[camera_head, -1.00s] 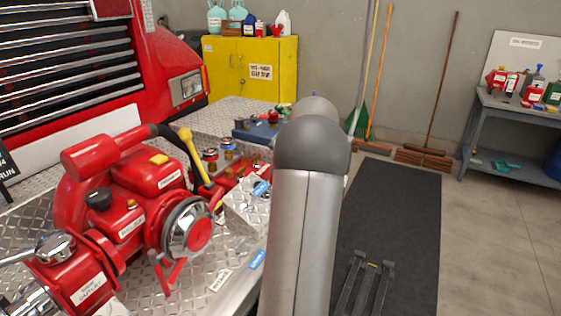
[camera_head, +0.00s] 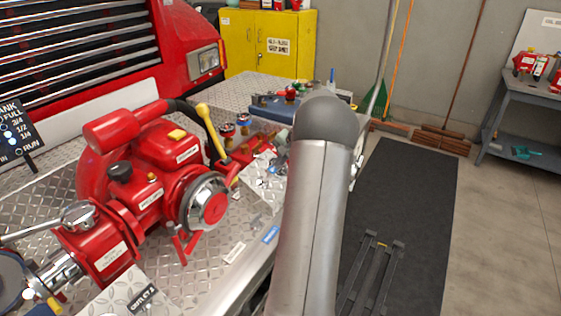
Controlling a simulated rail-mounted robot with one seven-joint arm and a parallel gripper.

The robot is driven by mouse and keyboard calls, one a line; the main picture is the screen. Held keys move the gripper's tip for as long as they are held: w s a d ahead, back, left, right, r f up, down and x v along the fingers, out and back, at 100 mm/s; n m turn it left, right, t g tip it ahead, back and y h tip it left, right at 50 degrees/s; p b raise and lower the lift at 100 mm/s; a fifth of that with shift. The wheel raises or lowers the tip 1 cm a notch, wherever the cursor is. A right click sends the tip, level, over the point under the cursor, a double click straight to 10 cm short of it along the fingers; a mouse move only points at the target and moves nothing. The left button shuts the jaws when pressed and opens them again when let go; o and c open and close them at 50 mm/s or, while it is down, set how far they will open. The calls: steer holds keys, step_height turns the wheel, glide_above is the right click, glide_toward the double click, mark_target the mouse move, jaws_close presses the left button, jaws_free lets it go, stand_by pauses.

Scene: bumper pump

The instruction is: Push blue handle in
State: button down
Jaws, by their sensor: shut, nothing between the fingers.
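I cannot make out the blue handle for certain. Small blue parts (camera_head: 273,167) show on the metal panel left of my arm, and a blue tag (camera_head: 271,234) is on the bumper's edge. The red pump (camera_head: 165,165) stands on the diamond-plate bumper (camera_head: 215,265). It has a round silver cap with a red centre and a yellow-topped lever (camera_head: 205,118). My grey arm rises through the middle and covers part of the bumper's right side. My gripper is not visible; its contact with anything cannot be seen.
A blue-grey toolbox (camera_head: 275,104) lies on the bumper behind the panel. A yellow cabinet (camera_head: 240,45) and brooms (camera_head: 445,137) stand at the back. A workbench (camera_head: 515,110) is at right. A dark floor mat (camera_head: 405,210) lies mostly clear right of my arm.

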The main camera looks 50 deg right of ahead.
mark_target(272, 172)
steer(key=b+x, duration=0.3)
steer(key=x, duration=0.3)
steer(key=shift+f+b, duration=0.2)
steer(key=shift+b, duration=0.15)
steer(key=shift+a, duration=0.1)
steer(key=a+v, duration=0.1)
steer(key=v, duration=1.3)
steer(key=shift+d+r, duration=0.4)
steer(key=shift+d, duration=0.15)
steer(key=shift+s, duration=0.1)
